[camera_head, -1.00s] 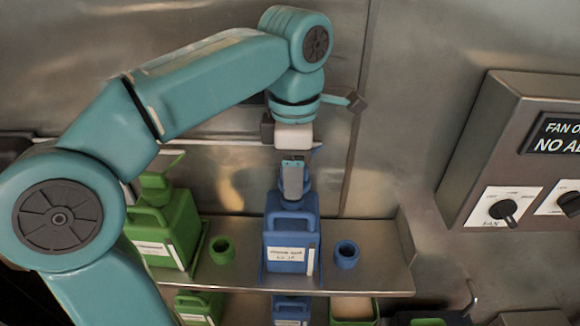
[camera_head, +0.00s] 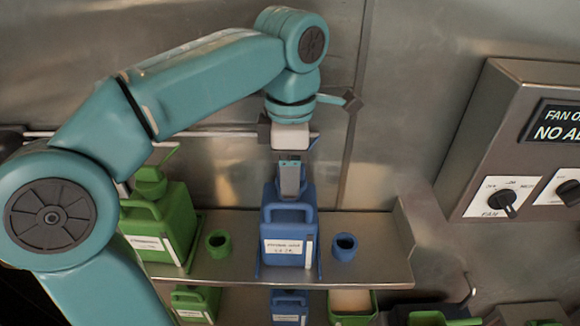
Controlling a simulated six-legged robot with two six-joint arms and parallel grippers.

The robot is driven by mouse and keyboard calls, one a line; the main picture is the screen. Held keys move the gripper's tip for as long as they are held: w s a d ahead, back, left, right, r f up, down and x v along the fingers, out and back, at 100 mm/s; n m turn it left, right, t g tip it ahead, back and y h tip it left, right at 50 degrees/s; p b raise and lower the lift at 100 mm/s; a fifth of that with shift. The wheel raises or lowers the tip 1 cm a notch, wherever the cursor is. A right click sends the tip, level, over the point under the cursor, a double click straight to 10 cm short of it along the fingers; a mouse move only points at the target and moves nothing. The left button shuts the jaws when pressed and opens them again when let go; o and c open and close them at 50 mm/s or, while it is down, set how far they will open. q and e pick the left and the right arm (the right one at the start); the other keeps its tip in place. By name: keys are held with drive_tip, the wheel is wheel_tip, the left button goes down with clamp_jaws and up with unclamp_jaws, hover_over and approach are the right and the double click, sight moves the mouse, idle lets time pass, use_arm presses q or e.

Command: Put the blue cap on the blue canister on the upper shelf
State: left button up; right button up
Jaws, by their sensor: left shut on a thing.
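The blue canister (camera_head: 289,232) stands upright on the upper shelf (camera_head: 380,268), with a white label on its front. The blue cap (camera_head: 344,247) lies on the shelf just right of it, hollow side up. My left gripper (camera_head: 291,192) points down over the canister's mouth. It is shut on a blue funnel-like piece (camera_head: 313,144) at the mouth. The fingers hide most of this piece, so I cannot tell whether it still sits in the canister. My right gripper is not in view.
A green canister (camera_head: 160,226) with a green funnel (camera_head: 152,176) stands to the left, with a green cap (camera_head: 218,244) beside it. More containers stand on a lower level. A control box with knobs (camera_head: 502,202) is at the right. A metal wall stands behind.

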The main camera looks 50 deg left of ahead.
use_arm(q)
drive_tip(key=shift+s, duration=0.25)
drive_tip(key=shift+w+f, duration=0.1)
drive_tip(key=shift+w, duration=0.05)
drive_tip(key=o, duration=1.1)
drive_tip(key=shift+s+a, duration=0.1)
drive_tip(key=shift+s, duration=0.1)
drive_tip(key=o, duration=0.3)
drive_tip(key=shift+w, duration=0.15)
